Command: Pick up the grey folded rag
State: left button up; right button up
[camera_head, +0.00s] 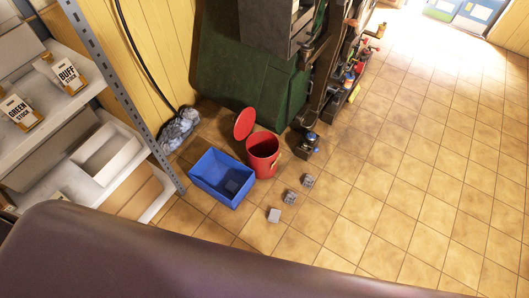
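Three small greyish objects lie in a slanting row on the tiled floor. The nearest is a plain light grey block-like piece (274,216), which looks like the grey folded rag. The middle one (290,197) and the far one (309,181) are darker and patterned, also grey; they are too small to tell whether they are folded cloths. A blue crate (208,193) to their left holds a dark blue folded-looking piece (232,187). Neither of my grippers shows in the head view.
A red bin (263,165) stands beside the crate, its red lid (244,124) behind it. Shelving (118,95) with boxes is at left. A crumpled grey heap (178,131) lies by the wall. A green machine (245,75) stands behind. The floor at right is clear.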

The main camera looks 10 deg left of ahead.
aim_at(273, 216)
jog(key=k+l+u, duration=0.15)
jog(key=k, duration=0.2)
jog(key=k+l+u, duration=0.2)
jog(key=k, duration=0.2)
jog(key=k+j, duration=0.1)
jog(key=k, duration=0.55)
